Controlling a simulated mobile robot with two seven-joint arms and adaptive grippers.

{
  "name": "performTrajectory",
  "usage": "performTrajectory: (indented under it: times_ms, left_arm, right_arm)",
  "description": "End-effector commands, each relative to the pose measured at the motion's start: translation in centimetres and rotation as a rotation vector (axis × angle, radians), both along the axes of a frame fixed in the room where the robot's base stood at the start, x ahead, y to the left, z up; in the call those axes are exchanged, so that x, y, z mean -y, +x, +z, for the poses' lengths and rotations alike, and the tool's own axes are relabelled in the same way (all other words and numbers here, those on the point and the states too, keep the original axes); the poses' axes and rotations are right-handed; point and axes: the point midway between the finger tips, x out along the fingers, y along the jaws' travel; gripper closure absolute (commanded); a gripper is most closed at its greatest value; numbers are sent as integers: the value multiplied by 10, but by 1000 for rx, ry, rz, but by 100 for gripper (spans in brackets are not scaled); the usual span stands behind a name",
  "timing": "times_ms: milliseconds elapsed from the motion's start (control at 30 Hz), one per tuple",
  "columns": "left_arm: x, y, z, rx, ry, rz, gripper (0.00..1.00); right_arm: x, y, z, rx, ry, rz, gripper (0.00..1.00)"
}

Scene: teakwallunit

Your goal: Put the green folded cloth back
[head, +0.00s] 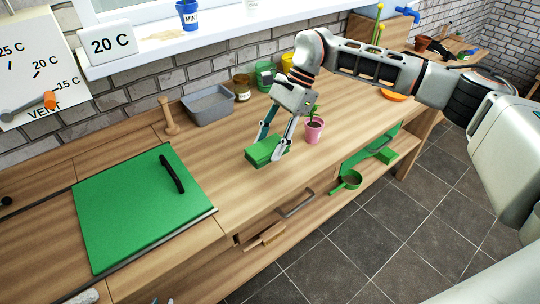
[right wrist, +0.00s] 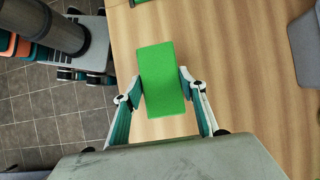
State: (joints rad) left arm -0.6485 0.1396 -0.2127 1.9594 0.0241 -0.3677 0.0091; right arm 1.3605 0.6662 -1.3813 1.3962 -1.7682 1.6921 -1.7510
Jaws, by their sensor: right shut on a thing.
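The green folded cloth (head: 262,151) is a flat green block at the middle of the wooden worktop in the head view. My right gripper (head: 272,146) reaches down from above and is shut on it. In the right wrist view the cloth (right wrist: 163,80) lies between the two fingertips (right wrist: 166,84), one at each long side. It is low over the worktop (right wrist: 220,60); I cannot tell whether it touches the wood. My left gripper is not in view.
A pink plant pot (head: 314,131) stands close to the right of my right gripper. A grey tub (head: 208,105) and jars stand behind. A green board (head: 140,205) with a black handle lies left.

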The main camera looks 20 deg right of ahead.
Motion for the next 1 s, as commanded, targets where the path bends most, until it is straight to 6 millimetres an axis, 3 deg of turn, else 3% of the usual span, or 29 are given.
performTrajectory:
  times_ms: [233,500,867,900,933,1000]
  left_arm:
    - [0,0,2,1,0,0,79]
    - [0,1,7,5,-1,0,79]
    - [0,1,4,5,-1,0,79]
    - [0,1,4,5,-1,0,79]
    - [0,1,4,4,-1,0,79]
    - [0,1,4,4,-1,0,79]
  right_arm:
    - [0,0,-16,-2,0,0,79]
    - [0,0,-49,0,0,1,79]
    - [0,0,-54,0,0,1,79]
    - [0,0,-53,0,0,1,51]
    - [0,0,-53,0,0,1,44]
    - [0,0,-53,0,0,1,42]
